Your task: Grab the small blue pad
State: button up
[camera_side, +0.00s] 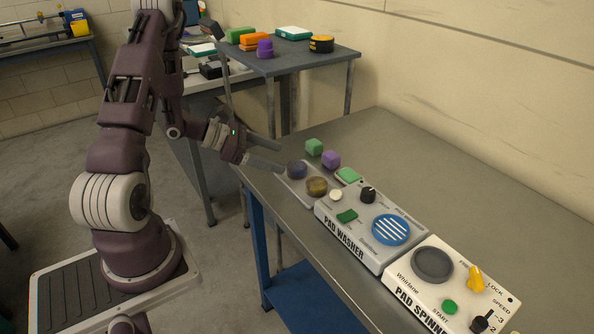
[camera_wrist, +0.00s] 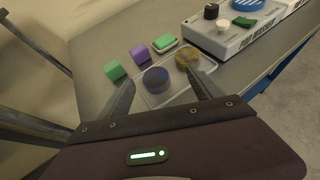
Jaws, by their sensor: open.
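A small round dark blue pad (camera_side: 297,170) lies on a pale flat tray (camera_side: 291,186) at the table's far left end. In the wrist view the blue pad (camera_wrist: 155,79) sits between and ahead of my fingers, on the same tray (camera_wrist: 177,92). A round brownish-yellow pad (camera_side: 316,186) lies beside it on the tray. My gripper (camera_side: 264,155) is open and empty, at the table's edge just left of the blue pad and apart from it. In the wrist view my gripper (camera_wrist: 160,92) shows its two fingers spread to either side of the blue pad.
Green (camera_side: 314,146) and purple (camera_side: 331,159) blocks and a green-topped pad (camera_side: 348,176) lie behind the tray. The pad washer (camera_side: 345,238) and pad spinner (camera_side: 415,296) stand to the right. The table's back strip (camera_side: 440,180) is clear.

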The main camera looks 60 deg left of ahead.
aim_at(294, 166)
jog(key=shift+s+a+f+n+y, duration=0.15)
jog(key=shift+a+f+n+y, duration=0.2)
jog(key=shift+a+f, duration=0.35)
jog(key=x, duration=0.7)
jog(key=c, duration=1.4)
